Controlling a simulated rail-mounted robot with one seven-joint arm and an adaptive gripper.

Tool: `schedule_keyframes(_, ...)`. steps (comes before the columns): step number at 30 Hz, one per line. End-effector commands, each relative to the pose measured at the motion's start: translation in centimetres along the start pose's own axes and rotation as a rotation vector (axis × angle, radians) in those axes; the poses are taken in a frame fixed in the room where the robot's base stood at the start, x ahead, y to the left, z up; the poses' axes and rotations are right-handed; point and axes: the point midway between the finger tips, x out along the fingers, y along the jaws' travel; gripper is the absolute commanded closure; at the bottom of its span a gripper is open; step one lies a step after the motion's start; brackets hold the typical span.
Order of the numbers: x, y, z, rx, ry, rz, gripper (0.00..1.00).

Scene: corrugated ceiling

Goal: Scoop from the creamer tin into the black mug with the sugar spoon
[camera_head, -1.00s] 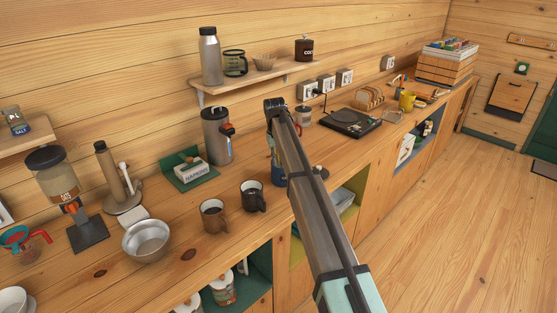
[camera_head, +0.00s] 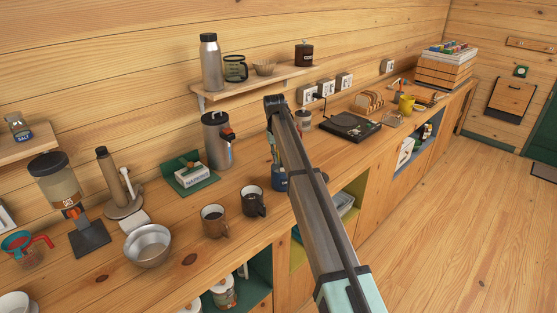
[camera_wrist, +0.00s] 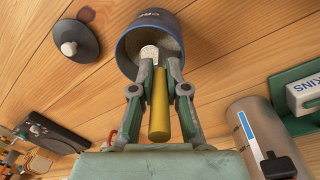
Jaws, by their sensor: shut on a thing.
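The dark blue creamer tin (camera_wrist: 150,28) stands open on the counter in the wrist view, its pale inside showing. In the head view the tin (camera_head: 279,184) is partly hidden behind my arm. My gripper (camera_wrist: 160,70) is shut on the yellow handle of the sugar spoon (camera_wrist: 159,105). The spoon's front end is at the tin's mouth, with pale, speckled matter there; whether that is a load in the bowl or the tin's contents I cannot tell. The black mug (camera_head: 254,201) stands upright just left of the tin in the head view.
A brown mug (camera_head: 214,222) stands beside the black mug, and a metal bowl (camera_head: 148,246) is farther left. A dark round lid with a knob (camera_wrist: 76,42) lies near the tin. A steel dispenser (camera_head: 216,140) and napkin box (camera_head: 192,176) stand behind, toward the wall.

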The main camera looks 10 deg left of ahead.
Motion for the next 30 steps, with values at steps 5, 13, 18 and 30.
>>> schedule_keyframes(5,-1.4,0.1,0.0,0.0,0.001,0.0,1.0)
schedule_keyframes(13,-3.3,0.2,-0.1,0.0,0.002,0.0,1.0)
schedule_keyframes(18,-4.4,0.3,0.0,0.0,0.001,0.0,1.0)
schedule_keyframes(30,-7.1,0.5,-0.1,0.0,0.001,0.0,1.0)
